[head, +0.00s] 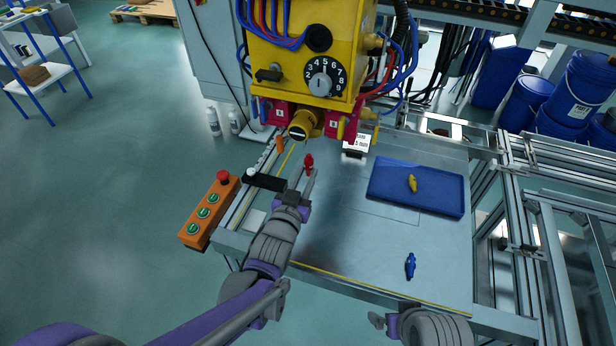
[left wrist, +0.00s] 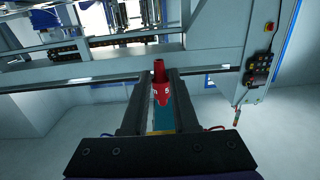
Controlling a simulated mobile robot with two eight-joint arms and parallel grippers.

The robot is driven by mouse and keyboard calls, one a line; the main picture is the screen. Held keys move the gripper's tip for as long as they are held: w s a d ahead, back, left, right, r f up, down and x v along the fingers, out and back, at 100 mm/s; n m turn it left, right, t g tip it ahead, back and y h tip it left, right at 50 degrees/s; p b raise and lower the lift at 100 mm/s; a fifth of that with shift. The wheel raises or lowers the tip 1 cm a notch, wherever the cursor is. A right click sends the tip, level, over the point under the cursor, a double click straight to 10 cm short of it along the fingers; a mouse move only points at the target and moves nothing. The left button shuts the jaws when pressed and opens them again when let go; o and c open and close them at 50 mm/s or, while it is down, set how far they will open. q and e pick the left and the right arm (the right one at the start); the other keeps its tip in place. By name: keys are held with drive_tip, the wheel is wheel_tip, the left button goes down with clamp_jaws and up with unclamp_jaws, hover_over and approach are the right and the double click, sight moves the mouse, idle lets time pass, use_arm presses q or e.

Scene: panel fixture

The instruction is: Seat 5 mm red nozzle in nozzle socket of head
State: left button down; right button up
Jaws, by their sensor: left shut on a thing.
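The red nozzle (head: 309,161) is held upright between the fingertips of my left gripper (head: 308,174), below and slightly right of the yellow head (head: 303,60). In the left wrist view the red nozzle (left wrist: 160,86), marked with a 5, sits between the two fingers of my left gripper (left wrist: 160,100). The round yellow socket part (head: 303,125) under the head is apart from the nozzle; its opening is not clearly seen. My right gripper (head: 390,322) is at the bottom edge, partly cut off, and its jaw opening is unclear.
A yellow nozzle (head: 412,184) lies in the blue tray (head: 440,204), and a blue nozzle (head: 410,265) lies on the metal table (head: 345,255). An orange button box (head: 208,211) stands at the table's left. A small orange piece (head: 280,144) is near the head. The table's middle is clear.

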sight(308, 160)
use_arm(q)
drive_tip(key=shift+s+d+r, duration=0.35)
drive_tip(key=shift+r, duration=0.15)
drive_tip(key=shift+r+p, duration=2.05)
drive_tip(key=shift+r, duration=0.8)
drive_tip(key=shift+r+p, duration=1)
drive_tip(key=shift+r, duration=0.35)
drive_tip(key=c, duration=0.6)
unclamp_jaws()
